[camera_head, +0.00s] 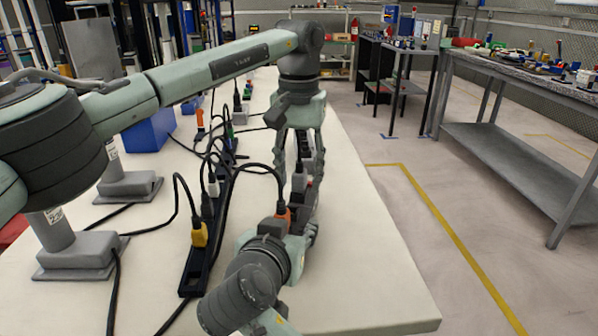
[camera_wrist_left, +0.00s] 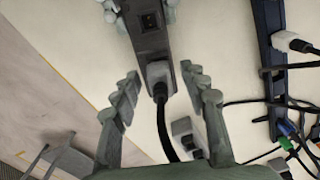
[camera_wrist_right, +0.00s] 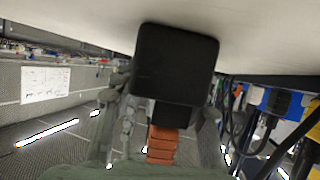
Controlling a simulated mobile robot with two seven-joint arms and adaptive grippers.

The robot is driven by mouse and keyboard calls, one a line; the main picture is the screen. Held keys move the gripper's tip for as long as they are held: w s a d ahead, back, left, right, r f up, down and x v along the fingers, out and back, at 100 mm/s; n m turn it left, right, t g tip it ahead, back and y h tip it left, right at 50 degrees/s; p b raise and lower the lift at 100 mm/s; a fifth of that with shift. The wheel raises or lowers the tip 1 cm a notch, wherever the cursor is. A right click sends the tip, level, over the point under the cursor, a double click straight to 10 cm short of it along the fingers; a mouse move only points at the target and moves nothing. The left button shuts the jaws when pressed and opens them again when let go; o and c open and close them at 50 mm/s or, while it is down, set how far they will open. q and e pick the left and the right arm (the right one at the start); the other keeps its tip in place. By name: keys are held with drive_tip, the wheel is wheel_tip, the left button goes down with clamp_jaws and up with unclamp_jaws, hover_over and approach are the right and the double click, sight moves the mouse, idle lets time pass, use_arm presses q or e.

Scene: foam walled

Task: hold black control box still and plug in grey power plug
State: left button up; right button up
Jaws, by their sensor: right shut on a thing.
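The black control box (camera_wrist_left: 152,45) shows in the left wrist view, with a socket or switch on its face. It also shows in the right wrist view (camera_wrist_right: 176,60), between the fingers of my right gripper (camera_wrist_right: 163,118), which is shut on it. In the head view my right gripper (camera_head: 298,236) is low over the table. A grey power plug (camera_wrist_left: 157,73) is at the box's end with a black cable; how deep it sits I cannot tell. My left gripper (camera_head: 303,178) points down, its open fingers (camera_wrist_left: 160,95) either side of the plug, apart from it.
A black power strip (camera_head: 195,265) with a yellow plug (camera_head: 199,235) and several cables lies left of the grippers. An orange plug (camera_head: 284,212) is close to my right gripper. Another pale block (camera_wrist_left: 186,130) is near the left fingers. The table's right side is clear.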

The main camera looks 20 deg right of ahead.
sight(299, 163)
use_arm(q)
drive_tip(key=shift+r, duration=0.1)
wheel_tip(299, 163, up, 12)
drive_tip(key=shift+s+f, duration=0.1)
idle(0.4)
use_arm(e)
drive_tip(key=o, duration=1.4)
